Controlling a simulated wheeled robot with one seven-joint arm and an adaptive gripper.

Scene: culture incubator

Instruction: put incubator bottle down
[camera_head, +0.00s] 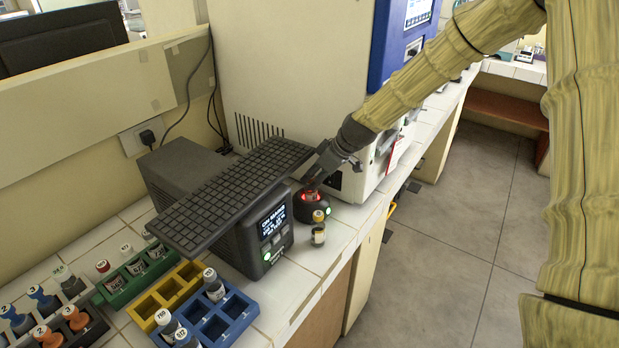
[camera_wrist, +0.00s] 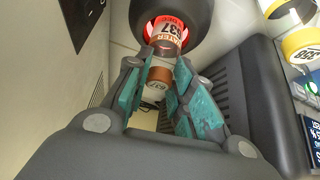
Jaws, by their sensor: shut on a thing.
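In the wrist view my gripper's teal-padded fingers (camera_wrist: 157,80) sit on both sides of the bottle's cap end. The bottle's far end is within the opening of a dark round device (camera_wrist: 202,14) with a red glowing ring. In the head view this round device (camera_head: 313,212) stands on the counter beside the dark control box. I cannot tell whether the bottle rests on the device's floor.
A yellow-capped bottle (camera_head: 318,236) stands close in front of the round device. The control box (camera_head: 262,240) with screen and black keyboard (camera_head: 235,190) is to the left. Green, yellow and blue racks (camera_head: 232,318) with bottles are front left. A large white cabinet stands behind.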

